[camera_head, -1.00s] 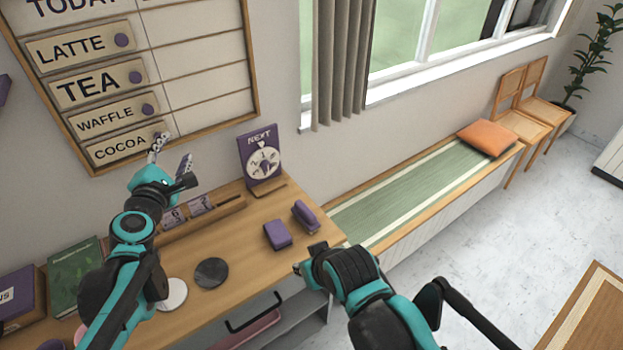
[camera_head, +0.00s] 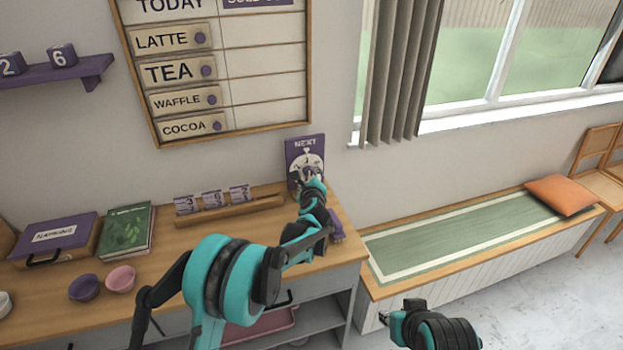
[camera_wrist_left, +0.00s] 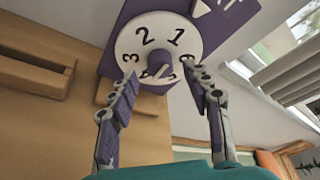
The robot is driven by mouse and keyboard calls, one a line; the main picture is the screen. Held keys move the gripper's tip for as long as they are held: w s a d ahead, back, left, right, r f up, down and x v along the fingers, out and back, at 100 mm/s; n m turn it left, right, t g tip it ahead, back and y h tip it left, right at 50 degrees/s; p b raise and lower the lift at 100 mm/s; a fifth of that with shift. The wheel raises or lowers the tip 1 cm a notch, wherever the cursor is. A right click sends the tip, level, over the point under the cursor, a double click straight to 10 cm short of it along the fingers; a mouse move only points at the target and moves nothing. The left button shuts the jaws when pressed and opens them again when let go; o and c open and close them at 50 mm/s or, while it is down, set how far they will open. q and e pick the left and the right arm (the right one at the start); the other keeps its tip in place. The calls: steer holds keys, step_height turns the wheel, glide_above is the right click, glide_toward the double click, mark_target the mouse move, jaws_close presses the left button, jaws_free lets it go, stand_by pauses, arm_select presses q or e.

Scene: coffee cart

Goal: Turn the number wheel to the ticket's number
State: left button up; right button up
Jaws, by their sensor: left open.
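The number wheel (camera_head: 301,163) is a white dial on a purple upright NEXT board (camera_head: 292,148) at the counter's back right. In the left wrist view, the dial (camera_wrist_left: 128,43) shows 3, 2 and 1, with 1 nearest the white pointer (camera_wrist_left: 200,8). A purple knob (camera_wrist_left: 161,64) stands at its middle. My left gripper (camera_wrist_left: 160,75) is open, its fingers either side of the knob and apparently apart from it. In the head view, the gripper (camera_head: 312,181) partly hides the dial.
The wooden rack (camera_head: 230,208) is left of the board. A green book (camera_head: 125,230), a napkin box (camera_head: 55,238) and bowls (camera_head: 120,279) stand further left. Part of my right arm is at the lower right. A bench (camera_head: 450,240) adjoins the counter's right.

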mark_target(308, 171)
arm_select(q)
steer(key=shift+x, duration=1.45)
steer(key=shift+r, duration=0.1)
jaws_close()
